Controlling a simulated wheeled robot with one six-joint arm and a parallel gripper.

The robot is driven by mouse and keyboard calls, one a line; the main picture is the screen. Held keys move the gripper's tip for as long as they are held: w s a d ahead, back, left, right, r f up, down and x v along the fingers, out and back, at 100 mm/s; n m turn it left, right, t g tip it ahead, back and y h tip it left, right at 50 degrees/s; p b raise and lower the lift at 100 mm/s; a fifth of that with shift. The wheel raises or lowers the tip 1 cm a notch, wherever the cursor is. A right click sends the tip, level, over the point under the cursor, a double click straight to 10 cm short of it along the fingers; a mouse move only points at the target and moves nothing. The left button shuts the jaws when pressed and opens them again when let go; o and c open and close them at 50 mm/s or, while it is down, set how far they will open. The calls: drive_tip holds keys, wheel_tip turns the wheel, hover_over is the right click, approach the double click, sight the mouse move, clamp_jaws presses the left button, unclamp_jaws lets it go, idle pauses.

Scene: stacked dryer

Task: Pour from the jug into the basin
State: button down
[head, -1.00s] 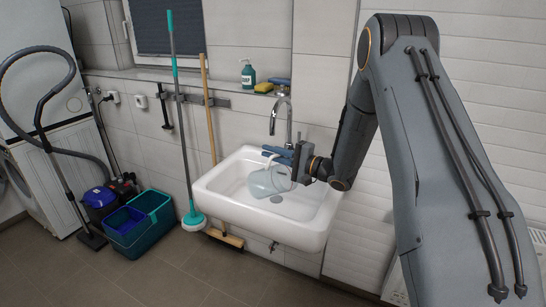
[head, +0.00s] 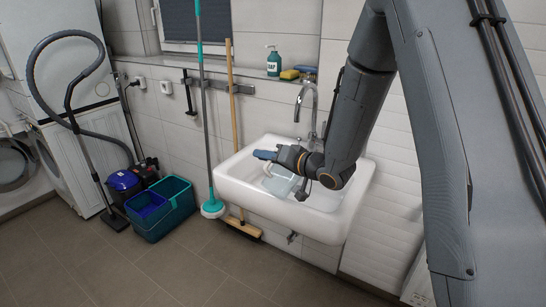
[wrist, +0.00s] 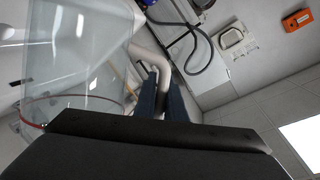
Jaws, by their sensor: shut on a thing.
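The clear jug (head: 280,186) with a white handle (wrist: 148,40) is over the white basin (head: 300,222). Its clear wall (wrist: 75,50) fills the left of the wrist view, with a thin red line near its lower end. My gripper (head: 266,155) has its blue fingers (wrist: 163,100) shut on the jug's handle. The jug looks tilted in the head view, and my gripper and wrist partly hide it. I cannot tell whether liquid is in it or flowing out.
A chrome tap (head: 306,100) rises behind the basin. A soap bottle (head: 273,62) and a yellow sponge (head: 289,74) stand on the ledge. A mop (head: 206,130) and a broom (head: 235,120) lean left of the basin. A teal bucket (head: 165,217) and vacuum cleaner (head: 125,182) stand farther left.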

drive_tip(key=shift+s+a+f+n+b, duration=0.15)
drive_tip(key=shift+a+f+n+b, duration=0.25)
drive_tip(key=shift+n, duration=0.1)
drive_tip(key=f+n+h+b, duration=0.1)
drive_tip(key=f+b, duration=0.1)
drive_tip(key=f+n+h+b, duration=0.1)
drive_tip(key=f+n+b, duration=0.1)
drive_tip(key=f+n+t+h+b, duration=0.1)
drive_tip(key=f+n+b, duration=0.1)
drive_tip(key=b, duration=0.1)
drive_tip(key=shift+d+f, duration=0.1)
drive_tip(key=shift+d, duration=0.2)
